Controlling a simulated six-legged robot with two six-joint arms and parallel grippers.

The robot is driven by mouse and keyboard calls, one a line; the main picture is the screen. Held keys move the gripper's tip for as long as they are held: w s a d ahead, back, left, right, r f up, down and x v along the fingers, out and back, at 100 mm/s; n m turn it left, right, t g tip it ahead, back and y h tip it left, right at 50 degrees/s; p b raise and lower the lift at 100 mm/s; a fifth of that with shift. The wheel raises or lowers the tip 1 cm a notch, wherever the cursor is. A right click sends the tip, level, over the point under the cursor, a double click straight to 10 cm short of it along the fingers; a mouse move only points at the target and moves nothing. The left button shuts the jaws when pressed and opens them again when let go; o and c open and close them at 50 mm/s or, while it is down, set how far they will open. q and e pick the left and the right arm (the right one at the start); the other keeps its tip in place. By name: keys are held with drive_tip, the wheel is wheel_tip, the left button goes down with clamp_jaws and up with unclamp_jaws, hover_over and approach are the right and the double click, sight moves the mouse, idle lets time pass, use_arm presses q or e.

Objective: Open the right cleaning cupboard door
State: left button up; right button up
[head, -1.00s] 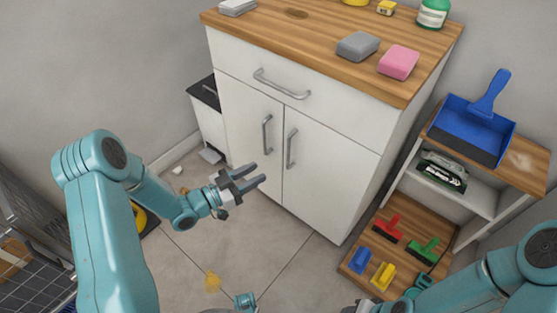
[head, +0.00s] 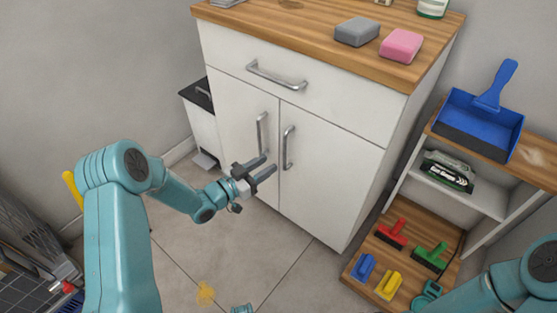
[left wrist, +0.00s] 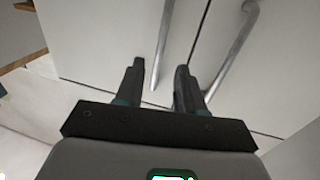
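The white cupboard's right door (head: 330,175) is closed, with a vertical grey bar handle (head: 288,148) near its left edge. The left door (head: 236,125) is closed too, with its own handle (head: 262,132). My left gripper (head: 269,167) is open and empty, in front of the doors near the lower ends of the handles. In the left wrist view my left fingers (left wrist: 158,88) are apart. The left door's handle (left wrist: 163,45) shows between and beyond them, and the right door's handle (left wrist: 234,52) is right of the fingers. My right gripper is out of view.
A drawer (head: 300,95) with a handle is above the doors. Sponges lie on the wooden top (head: 300,33). A low shelf (head: 450,190) with a blue dustpan (head: 480,125) and brushes stands to the right. The floor (head: 255,255) before the doors is mostly clear.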

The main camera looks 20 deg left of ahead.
use_arm(q)
drive_tip(key=b+x, duration=0.1)
drive_tip(key=x, duration=0.4)
drive_tip(key=shift+w+d, duration=0.2)
drive_tip(key=shift+w, duration=0.1)
clamp_jaws()
